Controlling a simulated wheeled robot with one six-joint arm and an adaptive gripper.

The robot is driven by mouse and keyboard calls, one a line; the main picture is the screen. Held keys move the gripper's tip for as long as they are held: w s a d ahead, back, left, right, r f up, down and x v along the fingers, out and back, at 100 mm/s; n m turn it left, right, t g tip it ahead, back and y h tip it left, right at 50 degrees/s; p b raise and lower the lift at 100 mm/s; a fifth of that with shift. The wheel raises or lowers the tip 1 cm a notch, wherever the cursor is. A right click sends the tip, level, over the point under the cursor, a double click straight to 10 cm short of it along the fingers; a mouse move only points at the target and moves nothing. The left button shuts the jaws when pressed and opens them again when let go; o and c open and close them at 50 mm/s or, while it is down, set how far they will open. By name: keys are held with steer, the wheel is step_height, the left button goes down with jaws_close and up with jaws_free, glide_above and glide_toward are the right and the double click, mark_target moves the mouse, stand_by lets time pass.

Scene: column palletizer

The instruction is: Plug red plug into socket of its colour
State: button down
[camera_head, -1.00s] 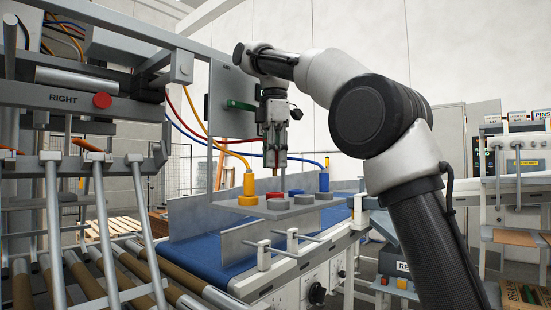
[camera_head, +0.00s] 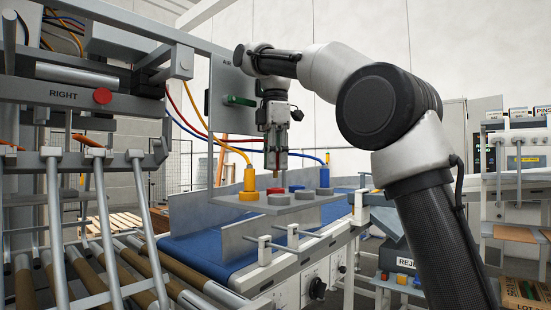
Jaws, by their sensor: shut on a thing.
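My gripper (camera_head: 276,168) points straight down above the grey socket plate (camera_head: 240,208). It is shut on the red plug (camera_head: 276,174), which is mostly hidden between the fingers; only a small reddish end shows below them. A red cable (camera_head: 189,98) runs from the left towards the gripper. The red socket (camera_head: 275,190) is a low round disc almost directly below the plug in the picture, with a small gap between them. A yellow plug (camera_head: 249,178) stands upright on the yellow socket (camera_head: 249,196). A blue plug (camera_head: 324,176) stands upright at the plate's right.
Low grey discs (camera_head: 278,200) and a blue disc (camera_head: 296,188) sit close around the red socket. Yellow and blue cables loop behind the gripper. A grey panel with a green handle (camera_head: 240,100) stands just left of it. A blue conveyor (camera_head: 200,255) runs below the plate.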

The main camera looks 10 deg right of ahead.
mark_target(276, 171)
steer(key=shift+f, duration=2.05)
stand_by(1.9)
steer(key=c, duration=1.3)
jaws_free()
steer(key=shift+o, duration=0.2)
step_height(276, 171, up, 6)
steer(key=shift+f, duration=0.1)
steer(key=s+d, duration=0.8)
steer(key=s, duration=0.2)
steer(key=s+d, duration=0.7)
steer(key=s, duration=0.4)
steer(key=shift+s+d, duration=0.3)
steer(key=shift+d, duration=0.05)
